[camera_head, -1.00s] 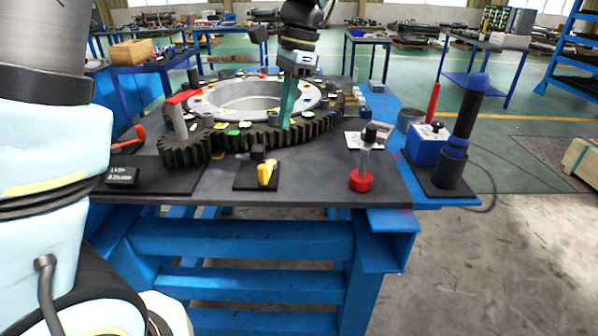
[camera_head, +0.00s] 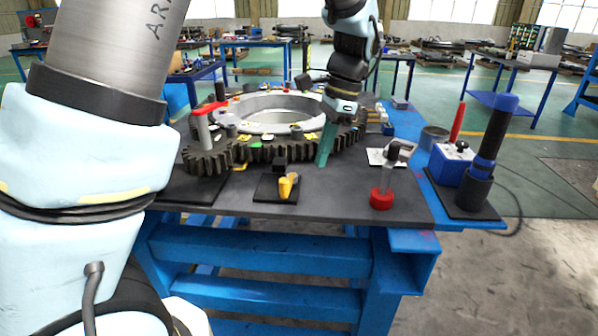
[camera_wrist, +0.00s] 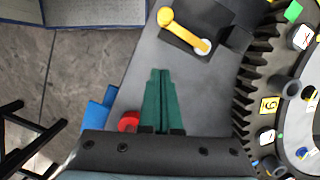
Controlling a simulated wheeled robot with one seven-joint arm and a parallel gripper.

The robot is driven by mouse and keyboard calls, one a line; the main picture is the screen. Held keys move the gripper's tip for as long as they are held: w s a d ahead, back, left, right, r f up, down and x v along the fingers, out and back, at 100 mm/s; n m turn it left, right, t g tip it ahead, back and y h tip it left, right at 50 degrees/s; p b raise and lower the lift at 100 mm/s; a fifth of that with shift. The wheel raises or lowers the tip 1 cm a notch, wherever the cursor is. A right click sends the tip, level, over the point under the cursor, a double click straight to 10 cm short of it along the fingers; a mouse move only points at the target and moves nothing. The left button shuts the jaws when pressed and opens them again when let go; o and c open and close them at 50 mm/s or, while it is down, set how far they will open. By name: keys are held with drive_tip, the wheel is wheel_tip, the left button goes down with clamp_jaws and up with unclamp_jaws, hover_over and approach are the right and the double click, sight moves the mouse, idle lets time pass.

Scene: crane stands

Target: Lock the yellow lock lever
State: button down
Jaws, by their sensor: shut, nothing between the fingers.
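The yellow lock lever (camera_head: 287,184) is on a small black base plate near the front edge of the dark table plate (camera_head: 335,203). In the wrist view the yellow lever (camera_wrist: 182,29) lies on its black base at the top, its round end towards the upper left. My gripper (camera_head: 323,163) is above the table plate, to the right of the lever and apart from it. Its green fingers (camera_wrist: 160,73) are together with nothing between them, pointing towards the black base in the wrist view. Nothing hides the lever.
A large toothed gear ring (camera_head: 270,125) stands behind the lever. A red-topped post (camera_head: 208,112) is to the left, and a red-based clamp (camera_head: 382,198) to the right. A blue box (camera_head: 451,163) and a black-and-blue cylinder (camera_head: 486,150) stand further right. The plate in front of the gear is fairly clear.

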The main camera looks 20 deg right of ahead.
drive_tip(key=x, duration=0.3)
drive_tip(key=shift+a+f, duration=0.15)
drive_tip(key=shift+f, duration=0.15)
drive_tip(key=a, duration=0.1)
drive_tip(key=a+p, duration=0.1)
drive_tip(key=a, duration=0.1)
drive_tip(key=shift+f+p, duration=0.25)
drive_tip(key=shift+p, duration=0.05)
drive_tip(key=shift+w+a+f, duration=0.1)
drive_tip(key=shift+a, duration=0.45)
